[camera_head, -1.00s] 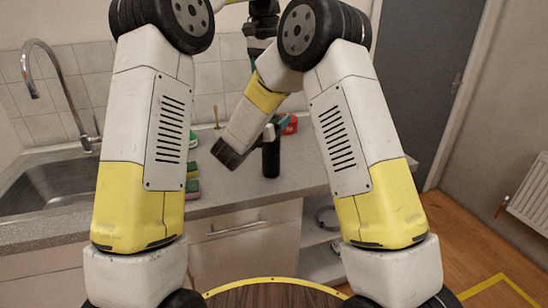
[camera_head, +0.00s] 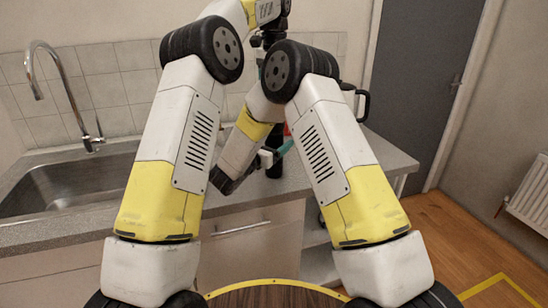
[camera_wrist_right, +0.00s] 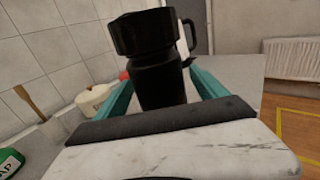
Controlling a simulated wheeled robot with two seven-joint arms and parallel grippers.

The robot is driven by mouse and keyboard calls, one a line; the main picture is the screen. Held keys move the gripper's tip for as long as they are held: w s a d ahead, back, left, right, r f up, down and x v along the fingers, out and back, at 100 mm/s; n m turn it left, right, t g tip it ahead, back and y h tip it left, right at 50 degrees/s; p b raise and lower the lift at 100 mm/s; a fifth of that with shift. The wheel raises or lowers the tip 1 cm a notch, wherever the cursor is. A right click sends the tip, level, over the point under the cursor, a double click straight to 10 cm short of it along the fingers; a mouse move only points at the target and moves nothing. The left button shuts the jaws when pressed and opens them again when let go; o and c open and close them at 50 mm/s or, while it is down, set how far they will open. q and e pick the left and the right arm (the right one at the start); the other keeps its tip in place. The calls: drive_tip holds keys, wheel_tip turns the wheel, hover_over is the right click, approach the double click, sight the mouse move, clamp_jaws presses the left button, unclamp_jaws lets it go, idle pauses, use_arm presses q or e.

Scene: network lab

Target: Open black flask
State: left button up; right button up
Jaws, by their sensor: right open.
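The black flask (camera_head: 275,167) stands upright on the counter, mostly hidden behind my right arm in the head view. In the right wrist view the flask (camera_wrist_right: 158,88) is large and central, with a wider black top. My right gripper (camera_head: 272,156) is open, its teal fingers on either side of the flask; in the right wrist view the right gripper (camera_wrist_right: 163,90) has the flask between its fingers, below the wide top. I cannot tell whether they touch it. My left arm reaches up to the top of the head view; its gripper is largely hidden there.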

drive_tip(key=shift+x, duration=1.6)
drive_tip(key=shift+c, duration=0.2)
clamp_jaws()
